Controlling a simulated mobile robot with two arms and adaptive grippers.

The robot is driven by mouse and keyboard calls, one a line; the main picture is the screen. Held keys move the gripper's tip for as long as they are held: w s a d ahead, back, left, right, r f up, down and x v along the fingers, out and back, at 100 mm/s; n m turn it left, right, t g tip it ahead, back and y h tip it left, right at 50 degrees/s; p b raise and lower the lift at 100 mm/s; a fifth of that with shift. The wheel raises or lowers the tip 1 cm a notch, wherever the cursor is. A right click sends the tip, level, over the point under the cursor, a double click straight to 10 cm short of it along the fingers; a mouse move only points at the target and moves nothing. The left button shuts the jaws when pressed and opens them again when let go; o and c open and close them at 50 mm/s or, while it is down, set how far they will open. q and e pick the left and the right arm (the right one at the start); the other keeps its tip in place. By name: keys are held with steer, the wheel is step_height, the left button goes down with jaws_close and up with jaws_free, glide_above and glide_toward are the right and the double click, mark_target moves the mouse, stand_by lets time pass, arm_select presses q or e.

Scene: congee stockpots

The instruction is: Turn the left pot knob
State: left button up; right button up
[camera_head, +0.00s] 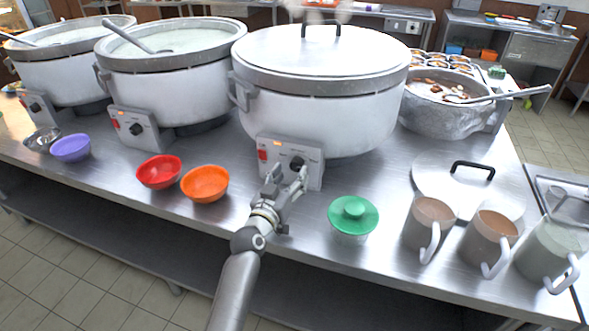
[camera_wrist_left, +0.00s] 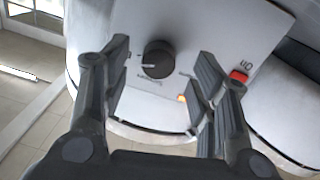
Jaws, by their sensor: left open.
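The lidded white stockpot (camera_head: 318,110) has a front control panel (camera_head: 310,175) with a red switch (camera_head: 262,154) and a black knob (camera_head: 297,163). My left gripper (camera_head: 287,182) is in front of this panel with its fingers pointing at the knob. In the left wrist view, the black knob (camera_wrist_left: 157,58) shows between the spread fingers of my gripper (camera_wrist_left: 161,82), with gaps on both sides; contact is not visible. Two open pots stand further left, the nearer with its own knob (camera_head: 136,129) and the far one with another (camera_head: 36,107). My right gripper is out of view.
An orange bowl (camera_head: 204,184) and a red bowl (camera_head: 159,171) stand left of my arm. A green-lidded container (camera_head: 352,217) and mugs (camera_head: 430,222) stand to the right, near the table's front edge. A loose lid (camera_head: 440,180) lies behind the mugs.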

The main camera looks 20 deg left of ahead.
mark_target(295, 169)
arm_select(q)
steer(key=w, duration=0.2)
steer(key=shift+w+d+r, duration=0.1)
steer(key=shift+w, duration=0.45)
steer(key=c, duration=1)
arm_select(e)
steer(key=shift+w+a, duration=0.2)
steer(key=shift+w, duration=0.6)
